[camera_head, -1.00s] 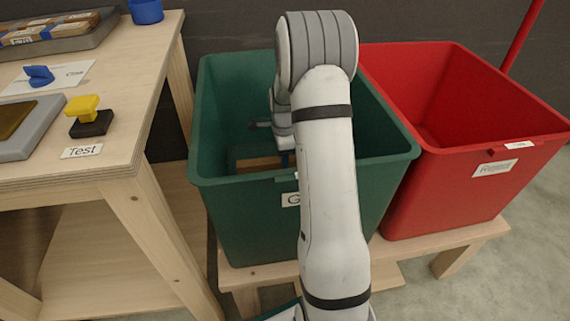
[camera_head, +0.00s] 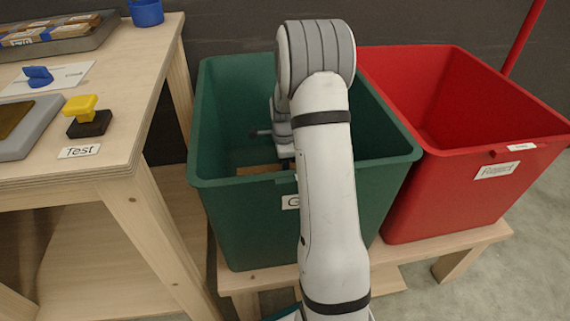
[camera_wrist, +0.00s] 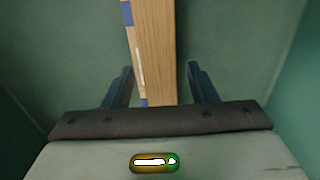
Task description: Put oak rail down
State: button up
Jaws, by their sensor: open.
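The oak rail (camera_wrist: 156,45) is a light wooden bar with a blue and white strip along its left side. In the wrist view it runs away from my gripper (camera_wrist: 160,71) between the two blue fingers. The fingers are open, with a gap on each side of the rail. My arm reaches down into the green bin (camera_head: 205,130), where a bit of brown wood (camera_head: 260,169) shows low inside. My arm and the bin's front wall hide most of the bin's inside in the head view.
A red bin (camera_head: 470,130) stands right of the green one on a low wooden bench (camera_head: 470,240). A wooden table (camera_head: 120,90) at left holds a yellow-and-black stamp (camera_head: 88,117), a "Test" label (camera_head: 78,152) and a grey tray (camera_head: 70,42). Green bin walls flank my gripper.

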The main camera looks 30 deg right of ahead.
jog(key=shift+r, duration=0.15)
notch_tip(320, 180, up, 12)
jog(key=p, duration=0.5)
jog(key=shift+r+p, duration=0.15)
jog(key=shift+p, duration=0.25)
jog(key=shift+r, duration=0.1)
jog(key=s+a+r+n+t+p, duration=0.1)
jog(key=s+a+r+n+p, duration=0.4)
jog(key=r+p, duration=0.5)
jog(key=s+a+r+n+p, duration=0.5)
jog(key=s+r+n+p, duration=0.4)
jog(key=r, duration=0.9)
jog(key=s+a+r+n+t+p, duration=0.1)
jog(key=s+a+r+n+p, duration=0.4)
jog(key=s+r+p, duration=0.7)
notch_tip(320, 180, up, 3)
jog(key=shift+a+n+t, duration=0.3)
jog(key=shift+a+n, duration=0.1)
jog(key=shift+n, duration=0.7)
